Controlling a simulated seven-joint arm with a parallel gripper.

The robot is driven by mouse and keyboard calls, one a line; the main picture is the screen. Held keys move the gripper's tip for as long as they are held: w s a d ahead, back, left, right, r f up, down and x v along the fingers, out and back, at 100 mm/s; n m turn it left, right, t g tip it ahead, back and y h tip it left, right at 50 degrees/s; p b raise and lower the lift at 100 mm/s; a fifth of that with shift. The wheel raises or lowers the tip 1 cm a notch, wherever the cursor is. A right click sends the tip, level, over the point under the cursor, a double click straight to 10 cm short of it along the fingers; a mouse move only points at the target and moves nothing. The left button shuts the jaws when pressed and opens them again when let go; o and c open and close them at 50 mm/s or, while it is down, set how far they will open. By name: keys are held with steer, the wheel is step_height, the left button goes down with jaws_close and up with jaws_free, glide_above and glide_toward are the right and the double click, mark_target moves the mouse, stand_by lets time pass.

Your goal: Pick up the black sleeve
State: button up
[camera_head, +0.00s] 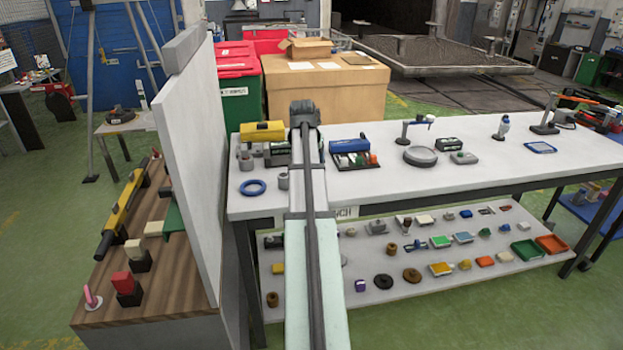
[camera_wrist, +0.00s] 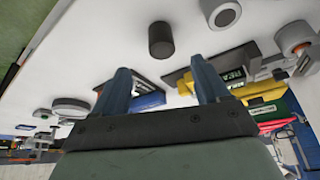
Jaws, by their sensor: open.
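The black sleeve (camera_wrist: 161,40) shows in the wrist view as a dark, short cylinder on the white tabletop (camera_wrist: 110,30). It lies just beyond and between the fingers of my gripper (camera_wrist: 163,78), which are open and apart from it. No object is seen between the fingers. In the head view my arm covers the middle of the table, and I cannot make out the sleeve or the fingers there.
Two grey cylinders (camera_wrist: 224,14) (camera_wrist: 296,36) stand near the sleeve. A white upright panel (camera_head: 190,150) borders the table's left end.

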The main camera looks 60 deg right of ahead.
steer(key=x, duration=0.5)
steer(key=shift+w+d+f, duration=0.1)
steer(key=shift+f, duration=0.2)
steer(key=shift+x, duration=2.65)
steer(key=shift+w+d+r, duration=0.1)
steer(key=shift+w+d, duration=0.05)
steer(key=shift+d, duration=0.05)
steer(key=c, duration=1.3)
steer(key=shift+r, duration=0.1)
